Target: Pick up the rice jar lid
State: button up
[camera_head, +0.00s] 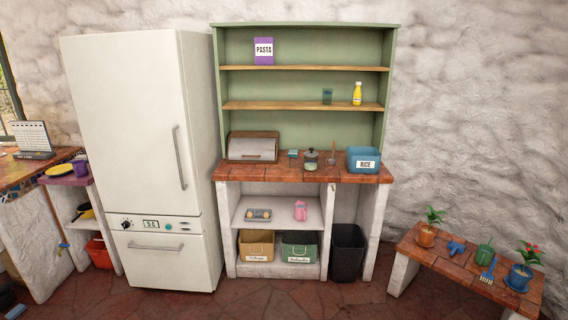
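A blue box-shaped container (352,161) with a white label reading "RICE" stands at the right end of the tiled counter (284,173). Its upper face looks blue like its sides; I cannot tell at this size whether a separate lid lies on it. A small greenish pot or jar (311,163) with a dark top stands left of it on the same counter. My gripper is not in view.
A bread box (252,147), a small teal block (293,153) and a wooden utensil (332,154) share the counter. Green shelving (305,97) rises behind it. A fridge (130,120) stands left, a low plant bench (440,257) right. The floor in front is clear.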

aim_at(311, 154)
jog(key=i, duration=2.1)
jog(key=i+u, duration=0.15)
jog(key=i, duration=0.5)
jog(key=i+l+u, duration=0.1)
jog(key=i, duration=0.5)
jog(key=i+l+u, duration=0.15)
jog(key=i, duration=0.45)
jog(key=l, duration=0.1)
